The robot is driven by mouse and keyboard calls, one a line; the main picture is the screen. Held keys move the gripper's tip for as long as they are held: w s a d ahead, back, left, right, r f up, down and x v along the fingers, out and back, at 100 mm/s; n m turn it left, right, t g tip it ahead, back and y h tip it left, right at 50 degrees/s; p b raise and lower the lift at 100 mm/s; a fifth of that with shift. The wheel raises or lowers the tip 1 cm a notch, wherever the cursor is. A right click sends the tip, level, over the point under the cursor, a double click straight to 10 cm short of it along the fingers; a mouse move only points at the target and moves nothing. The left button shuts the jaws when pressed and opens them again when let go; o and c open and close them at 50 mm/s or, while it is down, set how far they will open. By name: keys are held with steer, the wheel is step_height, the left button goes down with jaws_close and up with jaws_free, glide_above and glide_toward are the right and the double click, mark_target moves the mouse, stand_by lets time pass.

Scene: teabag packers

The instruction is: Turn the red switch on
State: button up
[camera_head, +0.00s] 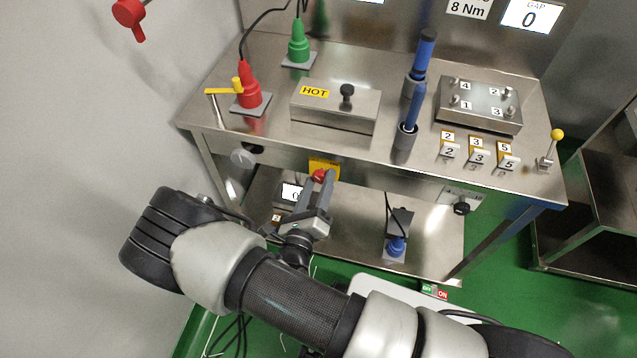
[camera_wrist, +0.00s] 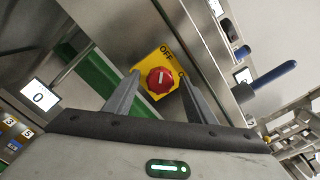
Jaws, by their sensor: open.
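The red switch (camera_head: 319,175) is a round red knob on a yellow plate (camera_head: 326,164) on the front of the steel workbench. In the wrist view the red knob (camera_wrist: 161,80) shows a short white mark, and the yellow plate (camera_wrist: 150,62) reads "OFF" at its upper edge. My gripper (camera_head: 325,190) is in front of the switch. In the wrist view my gripper (camera_wrist: 158,82) is open, with one finger on each side of the knob. I cannot tell whether the fingers touch it.
The steel workbench (camera_head: 290,68) carries a red device (camera_head: 250,88), a green device (camera_head: 298,45), a box marked HOT (camera_head: 335,115) and blue-handled tools (camera_head: 414,105). A lower shelf (camera_head: 350,240) holds a blue device (camera_head: 396,247). A black knob (camera_head: 461,208) sits on the right front.

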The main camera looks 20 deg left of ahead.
steer(key=shift+w, duration=0.2)
steer(key=c, duration=1)
steer(key=shift+c, duration=0.2)
